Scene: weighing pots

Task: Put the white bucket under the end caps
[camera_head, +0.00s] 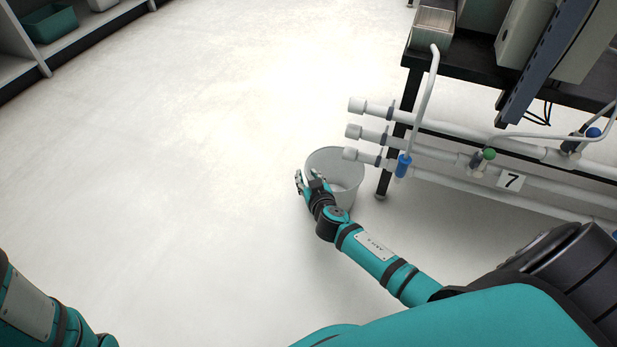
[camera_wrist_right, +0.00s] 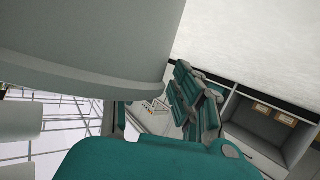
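The white bucket (camera_head: 348,168) stands on the floor, its upper right edge behind the lowest end cap in the head view. The white end caps (camera_head: 356,105) close the left ends of several stacked pipes. My right gripper (camera_head: 309,181) is at the bucket's left rim with its fingers apart. In the right wrist view the bucket wall (camera_wrist_right: 90,40) fills the upper left; one finger (camera_wrist_right: 195,100) is outside it and the other is partly hidden behind the rim. The fingers look open around the wall. My left arm shows at the lower left; its gripper is out of view.
A black table (camera_head: 460,65) carries equipment above the pipes, and its leg (camera_head: 385,180) stands just right of the bucket. Blue and green valves sit on the pipes near a "7" label (camera_head: 511,181). A shelf (camera_head: 42,60) is at upper left. The floor left is clear.

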